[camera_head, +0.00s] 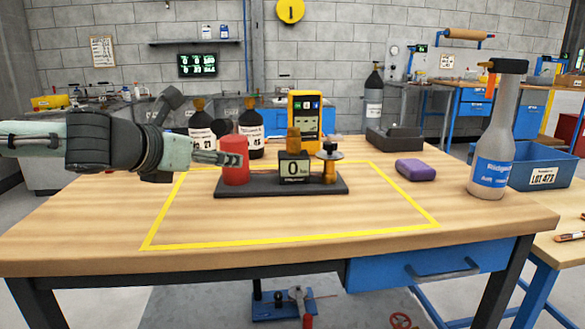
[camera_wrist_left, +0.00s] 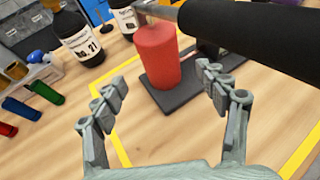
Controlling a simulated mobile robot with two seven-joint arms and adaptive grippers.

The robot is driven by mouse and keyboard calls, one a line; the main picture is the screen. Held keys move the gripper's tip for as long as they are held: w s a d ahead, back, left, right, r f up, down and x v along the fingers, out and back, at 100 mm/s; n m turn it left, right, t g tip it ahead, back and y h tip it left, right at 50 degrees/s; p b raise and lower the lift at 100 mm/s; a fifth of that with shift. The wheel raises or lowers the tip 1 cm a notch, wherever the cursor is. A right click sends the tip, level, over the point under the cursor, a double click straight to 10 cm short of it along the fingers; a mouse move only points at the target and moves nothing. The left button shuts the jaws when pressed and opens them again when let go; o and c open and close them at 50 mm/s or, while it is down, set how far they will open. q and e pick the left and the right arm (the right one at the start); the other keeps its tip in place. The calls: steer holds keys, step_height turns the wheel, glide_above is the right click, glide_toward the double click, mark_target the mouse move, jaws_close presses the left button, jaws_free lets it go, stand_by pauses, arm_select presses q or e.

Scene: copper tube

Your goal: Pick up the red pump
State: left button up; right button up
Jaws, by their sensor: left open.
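The red pump (camera_head: 235,162) is a red cylinder at the left end of a dark base plate (camera_head: 300,190) on the wooden table. In the left wrist view the red pump (camera_wrist_left: 156,55) stands upright just beyond the fingertips. My left gripper (camera_head: 228,159) comes in from the left, its fingers at the near-left side of the pump. In the left wrist view the left gripper (camera_wrist_left: 160,83) is open and empty, with its fingers spread to either side below the pump. My right gripper is not in view.
A gauge reading 0 (camera_head: 294,168) and a brass fitting (camera_head: 329,168) share the base. Behind stand dark bottles (camera_head: 250,130) and a yellow meter (camera_head: 305,115). A purple block (camera_head: 415,169) and a grey spray bottle (camera_head: 494,140) are to the right. The table's front is clear.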

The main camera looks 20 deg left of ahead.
mark_target(231, 183)
arm_select(q)
steer(key=shift+w+d+f, duration=0.15)
steer(key=shift+w+f, duration=0.1)
steer(key=shift+w, duration=0.45)
steer(key=shift+f+x, duration=0.25)
steer(key=shift+x, duration=1.35)
steer(key=shift+w+a+f+b, duration=0.25)
steer(key=shift+w+f+b, duration=0.05)
steer(key=shift+w, duration=0.3)
steer(key=shift+w+f+b, duration=0.2)
steer(key=shift+w+b, duration=0.15)
steer(key=shift+w, duration=0.5)
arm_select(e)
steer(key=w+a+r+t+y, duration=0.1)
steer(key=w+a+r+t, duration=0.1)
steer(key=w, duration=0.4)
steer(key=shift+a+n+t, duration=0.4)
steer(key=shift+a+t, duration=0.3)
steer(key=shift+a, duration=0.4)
arm_select(q)
steer(key=shift+c, duration=0.6)
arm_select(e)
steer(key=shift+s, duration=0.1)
